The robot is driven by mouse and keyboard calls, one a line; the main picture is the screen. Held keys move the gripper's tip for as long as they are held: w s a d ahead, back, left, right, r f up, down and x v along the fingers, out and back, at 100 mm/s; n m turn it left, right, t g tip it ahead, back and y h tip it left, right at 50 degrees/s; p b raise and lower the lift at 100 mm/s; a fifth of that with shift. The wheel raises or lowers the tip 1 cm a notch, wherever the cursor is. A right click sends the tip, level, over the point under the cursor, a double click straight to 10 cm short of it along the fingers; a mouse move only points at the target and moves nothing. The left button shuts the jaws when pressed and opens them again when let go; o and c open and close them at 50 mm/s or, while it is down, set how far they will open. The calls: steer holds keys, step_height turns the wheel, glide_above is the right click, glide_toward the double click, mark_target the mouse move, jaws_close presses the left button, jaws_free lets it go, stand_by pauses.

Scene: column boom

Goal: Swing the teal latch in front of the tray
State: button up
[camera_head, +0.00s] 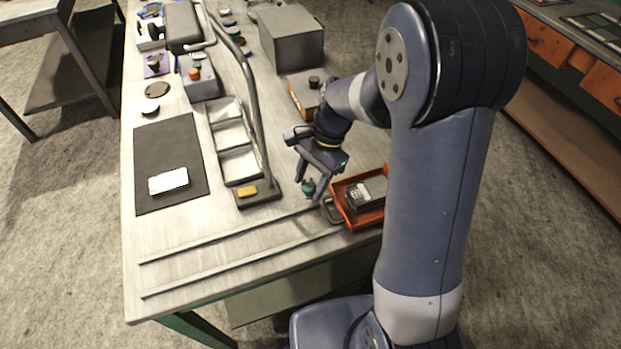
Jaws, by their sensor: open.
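The teal latch (309,188) shows as a small teal knob on the table at the left side of the orange tray (339,204). The tray holds a dark handheld device (366,193) and has a grey handle (329,211) on its near left side. My gripper (311,184) points down at the latch with its fingers apart. The knob appears between or just behind the fingertips; I cannot tell whether they touch it. The lower part of the latch is hard to make out.
Two thin rails (215,241) run along the table's near end to the tray.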

steer(key=c, duration=1)
steer(key=shift+d+r+n+g+p, duration=0.15)
steer(key=shift+d+n+g+p, duration=0.15)
steer(key=shift+n+p, duration=0.5)
steer(key=shift+w+d+n+g+h, duration=0.1)
steer(key=shift+d+n+g+h, duration=0.15)
steer(key=shift+n, duration=0.55)
steer(key=shift+w+d+n+g+h, duration=0.15)
steer(key=shift+n+h, duration=0.2)
steer(key=shift+n, duration=0.45)
steer(key=o, duration=1)
steer(key=v, duration=1)
steer(key=shift+r, duration=0.3)
